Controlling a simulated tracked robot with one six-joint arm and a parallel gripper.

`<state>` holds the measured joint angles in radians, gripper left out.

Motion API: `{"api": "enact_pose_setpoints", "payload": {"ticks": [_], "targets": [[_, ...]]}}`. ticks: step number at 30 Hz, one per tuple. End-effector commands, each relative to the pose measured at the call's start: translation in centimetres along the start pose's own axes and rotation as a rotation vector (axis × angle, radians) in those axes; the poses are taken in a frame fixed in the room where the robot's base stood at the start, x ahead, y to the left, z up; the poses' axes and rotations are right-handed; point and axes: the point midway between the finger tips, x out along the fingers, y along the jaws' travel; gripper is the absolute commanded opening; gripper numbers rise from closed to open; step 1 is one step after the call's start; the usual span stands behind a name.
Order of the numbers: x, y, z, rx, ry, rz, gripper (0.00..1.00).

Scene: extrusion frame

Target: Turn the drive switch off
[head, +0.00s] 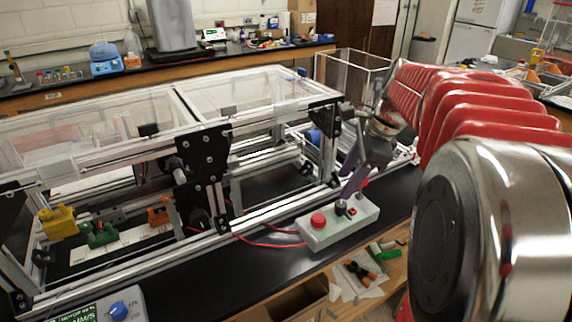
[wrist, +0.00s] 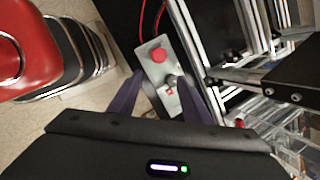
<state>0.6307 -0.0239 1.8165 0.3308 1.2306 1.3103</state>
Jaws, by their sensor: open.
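The pale grey control box (head: 325,235) sits on the black bench in front of the frame. It carries a large red button (head: 318,220), a black knob (head: 341,207) and a small red switch (head: 352,211). In the wrist view the box (wrist: 152,47) lies between my fingers, with the red button (wrist: 159,55), black knob (wrist: 171,80) and small red part (wrist: 168,92). I cannot read which is the drive switch. My gripper (head: 352,190) is open, its purple fingers pointing down over the knob end of the box. Contact cannot be told.
The aluminium extrusion frame (head: 270,213) with clear panels stands just behind the box. Red cables (head: 262,242) run from the box toward it. A display unit with a blue knob (head: 118,310) is at the lower left. The bench between it and the box is mostly clear.

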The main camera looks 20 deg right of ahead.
Motion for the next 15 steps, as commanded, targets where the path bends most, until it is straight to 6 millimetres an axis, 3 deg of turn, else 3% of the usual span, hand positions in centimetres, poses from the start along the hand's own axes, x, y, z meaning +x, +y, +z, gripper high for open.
{"api": "enact_pose_setpoints", "payload": {"ticks": [1,6,15], "targets": [[0.1,-1.1,-1.5,0.096,-0.012,0.007,0.44],[0.0,-3.4,-4.9,0.350,-0.049,0.020,0.44],[-0.1,-4.3,-6.2,0.457,-0.065,0.028,0.44]]}}
